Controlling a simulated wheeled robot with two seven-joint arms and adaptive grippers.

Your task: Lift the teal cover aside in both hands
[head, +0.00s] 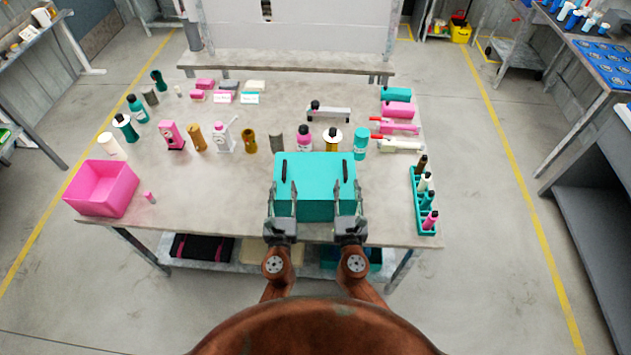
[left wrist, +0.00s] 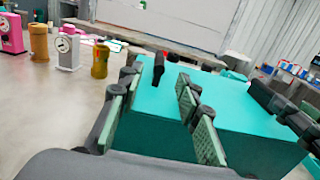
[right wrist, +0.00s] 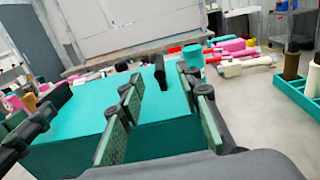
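The teal cover (head: 315,180) is a box shape at the front middle of the table, with two black bar handles on top. My left gripper (head: 281,191) is open at its front left, and the left handle (left wrist: 158,68) shows ahead between the fingertips in the left wrist view. My right gripper (head: 350,191) is open at its front right, and the right handle (right wrist: 160,72) shows ahead between the fingertips in the right wrist view. Both grippers are empty and short of the handles. Whatever is under the cover is hidden.
A pink bin (head: 102,188) stands at the table's left and a teal rack (head: 423,200) with bottles at its right. Several bottles and gauges stand behind the cover. The table (head: 205,205) is mostly clear left of the cover, with a narrower free strip on its right.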

